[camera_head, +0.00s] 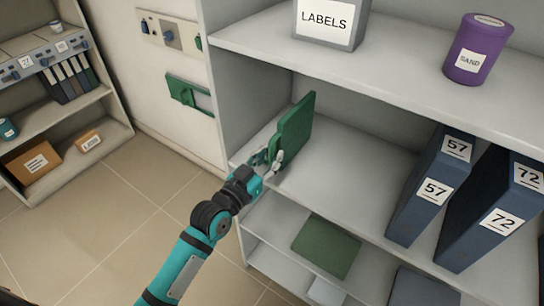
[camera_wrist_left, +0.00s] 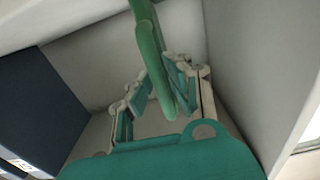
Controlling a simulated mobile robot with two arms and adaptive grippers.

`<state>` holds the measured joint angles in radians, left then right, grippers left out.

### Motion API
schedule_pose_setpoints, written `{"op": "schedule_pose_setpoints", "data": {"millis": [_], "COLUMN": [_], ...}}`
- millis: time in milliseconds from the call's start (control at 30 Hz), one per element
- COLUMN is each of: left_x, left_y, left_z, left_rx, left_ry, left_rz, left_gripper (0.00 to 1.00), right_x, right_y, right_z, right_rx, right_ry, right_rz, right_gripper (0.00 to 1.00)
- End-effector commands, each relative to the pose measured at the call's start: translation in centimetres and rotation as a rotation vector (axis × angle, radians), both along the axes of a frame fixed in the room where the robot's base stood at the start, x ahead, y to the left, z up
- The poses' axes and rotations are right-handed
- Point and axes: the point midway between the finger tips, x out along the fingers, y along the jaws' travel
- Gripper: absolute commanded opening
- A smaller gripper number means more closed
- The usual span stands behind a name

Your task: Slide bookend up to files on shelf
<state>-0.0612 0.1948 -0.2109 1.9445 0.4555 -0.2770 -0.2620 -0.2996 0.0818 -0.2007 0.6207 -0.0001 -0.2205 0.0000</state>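The green bookend (camera_head: 295,125) stands upright on the middle shelf, near its left side wall. My left gripper (camera_head: 268,160) is at the bookend's near edge. In the left wrist view the bookend plate (camera_wrist_left: 163,65) runs between the two fingers, and the fingertips (camera_wrist_left: 160,75) appear to press on its two faces. The files are two dark blue binders marked 57 (camera_head: 429,190) and 72 (camera_head: 497,215), standing on the same shelf to the right, apart from the bookend. One blue file (camera_wrist_left: 38,110) shows at the left of the wrist view. My right gripper is not in view.
The middle shelf (camera_head: 355,160) is bare between bookend and files. Above it, a shelf holds a LABELS box (camera_head: 330,22) and a purple SAND jar (camera_head: 478,50). A green folder (camera_head: 326,246) lies below. Another shelf unit (camera_head: 120,130) stands at the far left.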

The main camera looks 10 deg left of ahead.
Motion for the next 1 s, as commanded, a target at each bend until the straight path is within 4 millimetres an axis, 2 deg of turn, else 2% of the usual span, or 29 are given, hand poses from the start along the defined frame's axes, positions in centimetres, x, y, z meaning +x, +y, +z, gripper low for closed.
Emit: {"op": "schedule_pose_setpoints", "data": {"millis": [33, 100, 367, 1000], "left_x": [0.0, 0.0, -0.1, -1.8], "left_y": [0.0, 0.0, -0.1, -4.8], "left_z": [0.0, 0.0, 0.0, -0.1], "left_rx": [0.000, 0.000, -0.001, -0.001], "left_ry": [0.000, 0.000, 0.000, 0.007], "left_rz": [0.000, 0.000, 0.000, -0.002], "left_gripper": [0.07, 0.00, 0.00, 0.00], "right_x": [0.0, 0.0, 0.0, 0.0], "right_y": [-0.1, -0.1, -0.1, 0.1], "right_z": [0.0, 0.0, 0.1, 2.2], "right_rx": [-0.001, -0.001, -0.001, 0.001], "right_ry": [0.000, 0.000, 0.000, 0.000], "right_rz": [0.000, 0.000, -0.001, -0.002], "right_gripper": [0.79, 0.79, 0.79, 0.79]}}
